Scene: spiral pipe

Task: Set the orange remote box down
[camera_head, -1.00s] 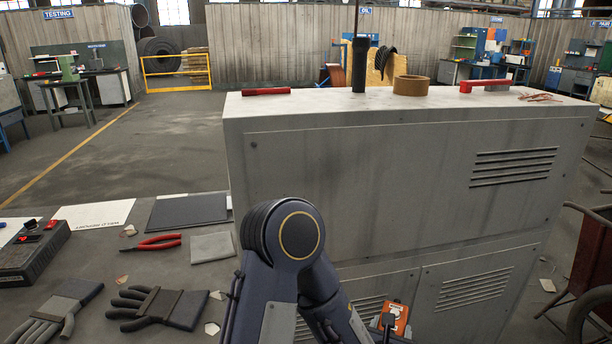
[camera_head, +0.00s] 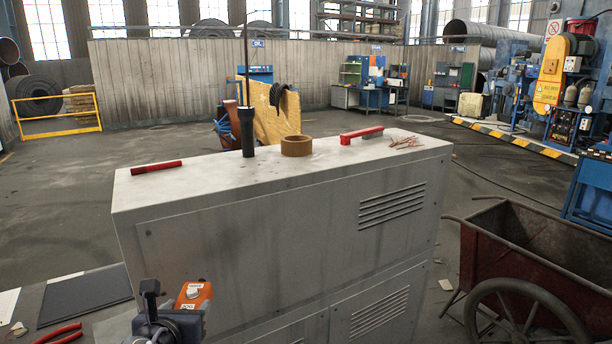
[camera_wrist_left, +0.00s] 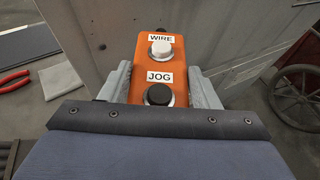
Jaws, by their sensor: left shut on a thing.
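The orange remote box (camera_head: 193,295) is in my left gripper (camera_head: 170,310), low in the head view, in front of the grey cabinet (camera_head: 290,240). In the left wrist view the box (camera_wrist_left: 152,78) shows a white button under a WIRE label and a black button under a JOG label. The fingers of my left gripper (camera_wrist_left: 155,85) are shut on its two sides. The box is held in the air, below the level of the cabinet's top. My right gripper is not in view.
On the cabinet top (camera_head: 220,178) are a red bar (camera_head: 157,167), a black cylinder (camera_head: 247,133), a tape roll (camera_head: 296,146), a red-handled tool (camera_head: 361,134) and thin copper-coloured pieces (camera_head: 405,142). Bare room lies between them. A rusty cart (camera_head: 530,240) stands right. Red pliers (camera_head: 58,334) lie lower left.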

